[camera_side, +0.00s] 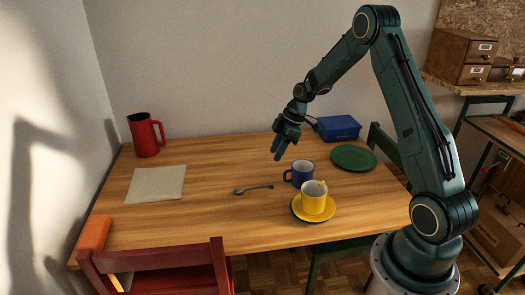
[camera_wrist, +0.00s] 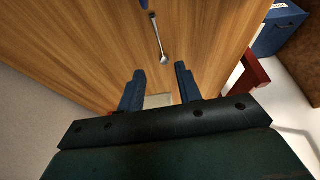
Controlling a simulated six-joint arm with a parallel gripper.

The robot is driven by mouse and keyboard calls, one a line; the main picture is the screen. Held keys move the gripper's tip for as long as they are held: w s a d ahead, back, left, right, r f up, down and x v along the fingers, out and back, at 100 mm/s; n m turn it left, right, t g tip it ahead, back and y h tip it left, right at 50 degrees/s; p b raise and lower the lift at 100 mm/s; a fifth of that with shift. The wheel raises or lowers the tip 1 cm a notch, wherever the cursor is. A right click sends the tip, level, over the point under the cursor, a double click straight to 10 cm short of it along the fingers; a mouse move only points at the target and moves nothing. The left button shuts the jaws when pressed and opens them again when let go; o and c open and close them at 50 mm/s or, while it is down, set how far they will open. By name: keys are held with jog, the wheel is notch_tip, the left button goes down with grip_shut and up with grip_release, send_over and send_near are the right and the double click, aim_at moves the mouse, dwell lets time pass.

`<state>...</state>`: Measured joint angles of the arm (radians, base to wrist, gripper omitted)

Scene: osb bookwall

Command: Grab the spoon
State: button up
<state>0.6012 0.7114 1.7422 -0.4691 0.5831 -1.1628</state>
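A small metal spoon (camera_side: 254,189) lies on the wooden table, left of the blue mug (camera_side: 299,173). Its bowl points left in the side view. In the wrist view the spoon (camera_wrist: 158,38) lies just past my fingertips, roughly in line with the gap between them, its bowl end nearest. My gripper (camera_side: 279,154) hangs above the table, behind the spoon in the side view, its fingers pointing down. In the wrist view the two blue fingers of my gripper (camera_wrist: 159,69) are apart with nothing held between them.
A yellow cup (camera_side: 314,196) stands on a yellow saucer (camera_side: 298,211) right of the spoon. A red pitcher (camera_side: 145,136), a pale cloth (camera_side: 155,184), a green plate (camera_side: 354,158) and a blue box (camera_side: 338,128) sit farther off. A red chair (camera_side: 160,269) stands in front.

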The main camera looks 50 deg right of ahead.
send_over(260, 186)
jog(key=s+d, duration=0.2)
jog(key=shift+a+f, duration=0.15)
jog(key=shift+f, duration=4)
jog(key=shift+x, duration=2.6)
grip_shut()
